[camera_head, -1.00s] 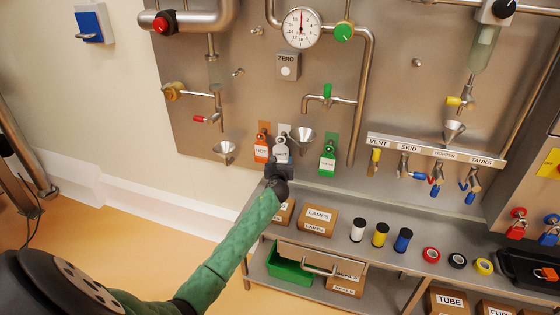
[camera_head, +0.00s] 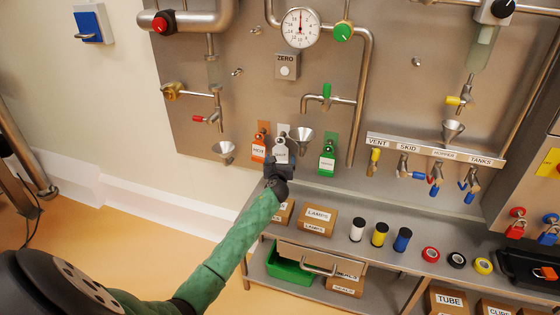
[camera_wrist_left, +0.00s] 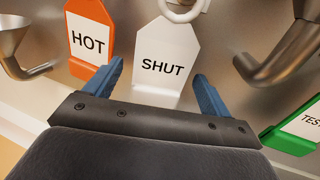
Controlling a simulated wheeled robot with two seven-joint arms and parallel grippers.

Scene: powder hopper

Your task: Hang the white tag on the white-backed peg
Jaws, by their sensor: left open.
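The white tag (camera_wrist_left: 165,58), printed SHUT, hangs upright in front of the steel panel, with a pale ring at its top in the left wrist view. In the head view the white tag (camera_head: 281,154) is against the white-backed peg plate (camera_head: 283,131), between the orange and green plates. Whether its ring sits fully on the peg cannot be told, as the peg tip is out of the wrist view. My left gripper (camera_wrist_left: 160,85) is open, its blue fingers apart on either side of the tag's lower part. My right gripper is not in view.
The orange HOT tag (camera_wrist_left: 88,42) hangs close on the left. The green TEST tag (camera_wrist_left: 300,128) is on the right. Steel funnels (camera_head: 303,136) stick out nearby. Boxes (camera_head: 317,220) and coloured rolls stand on the shelf below.

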